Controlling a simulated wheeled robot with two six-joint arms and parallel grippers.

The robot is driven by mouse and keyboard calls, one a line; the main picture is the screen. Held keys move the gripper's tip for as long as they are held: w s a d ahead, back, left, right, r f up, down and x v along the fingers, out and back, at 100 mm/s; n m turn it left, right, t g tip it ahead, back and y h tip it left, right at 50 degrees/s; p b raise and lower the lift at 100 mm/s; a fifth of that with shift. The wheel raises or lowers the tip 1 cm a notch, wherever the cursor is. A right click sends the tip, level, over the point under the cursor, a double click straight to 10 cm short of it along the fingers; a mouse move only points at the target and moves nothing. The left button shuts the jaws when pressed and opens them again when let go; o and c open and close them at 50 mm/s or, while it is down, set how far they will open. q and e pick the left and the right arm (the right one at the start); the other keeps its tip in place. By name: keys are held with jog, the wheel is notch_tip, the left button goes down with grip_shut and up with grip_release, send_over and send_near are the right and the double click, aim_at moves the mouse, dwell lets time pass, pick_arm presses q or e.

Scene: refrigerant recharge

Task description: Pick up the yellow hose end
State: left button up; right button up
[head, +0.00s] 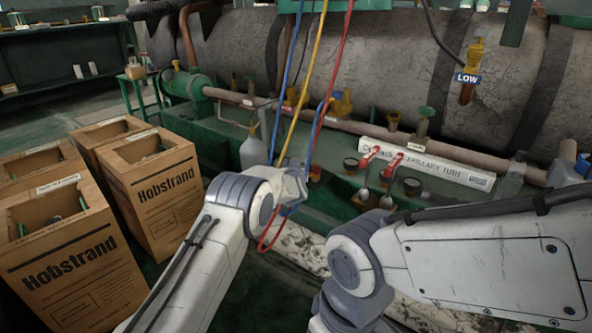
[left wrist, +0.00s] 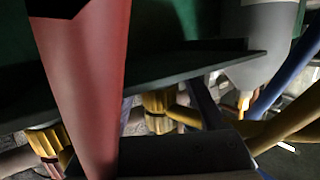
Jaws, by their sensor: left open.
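The yellow hose (head: 309,72) hangs down in the head view between a blue hose (head: 298,55) and a red hose (head: 333,75). Its lower part passes behind my left arm, so I cannot see its end there. In the left wrist view a yellow hose (left wrist: 292,120) crosses the lower right, beside a blue hose (left wrist: 287,80). A large red hose (left wrist: 92,75) fills the left, very close to the camera. My left gripper (left wrist: 165,105) is open, with its dark parts at the bottom centre, partly covered by the red hose. My right gripper is out of view.
A large grey tank (head: 350,60) lies on a green base behind the hoses. A grey bottle (head: 253,150) stands near the hoses. Several Hobstrand cartons (head: 165,195) fill the left floor.

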pick_arm(q)
jog(key=shift+w, duration=0.1)
grip_shut()
jog(key=shift+r, duration=0.1)
